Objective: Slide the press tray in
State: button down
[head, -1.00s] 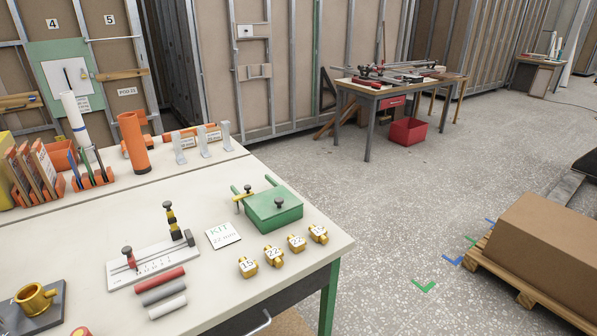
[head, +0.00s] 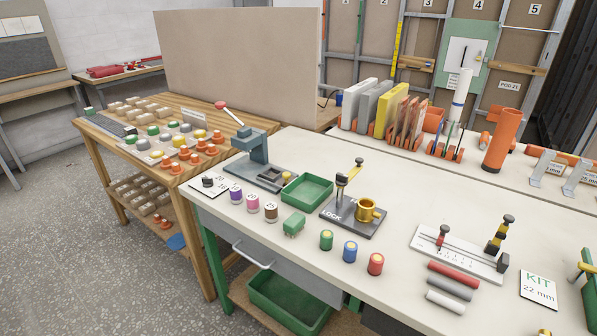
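A blue-grey bench press (head: 258,150) with a red-knobbed lever (head: 229,107) stands near the left end of the white workbench in the head view. A low grey part extends from its base to the right; I cannot tell whether it is a separate sliding tray. An empty green open tray (head: 306,193) lies just right of the press, close to or touching that part. My gripper is not in view.
Purple, pink and brown cylinders (head: 252,202) stand in front of the press. A wooden table (head: 165,130) with many small parts adjoins at left. Floor at lower left is clear.

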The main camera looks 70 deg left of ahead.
aim_at(280, 179)
jog(key=u, duration=1.9)
jog(key=i+j+z, duration=0.2)
jog(key=i, duration=0.35)
